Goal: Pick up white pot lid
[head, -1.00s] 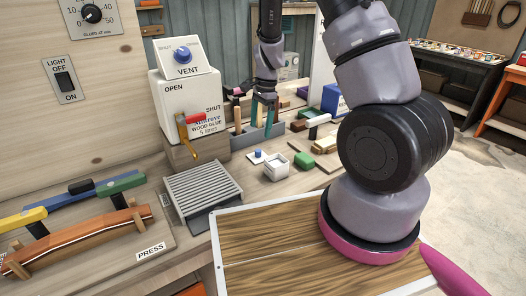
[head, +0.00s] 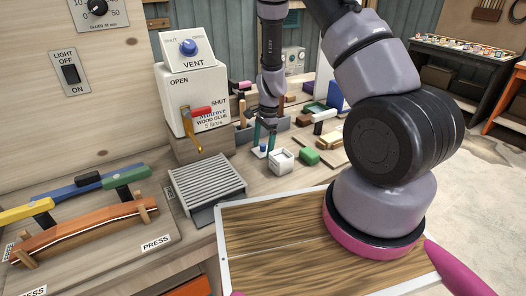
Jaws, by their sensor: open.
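The white pot lid (head: 259,153) is a small flat white piece with a blue knob, lying on the bench just left of the white pot (head: 282,160). My gripper (head: 264,146) points down over the lid with its two teal fingers open. The fingers stand around or very near the blue knob. They partly hide the lid, and I cannot tell whether they touch it.
The white glue box (head: 194,98) stands behind to the left, with a slatted grey grate (head: 207,183) in front. A grey rack (head: 246,133) and several small tools lie behind my gripper.

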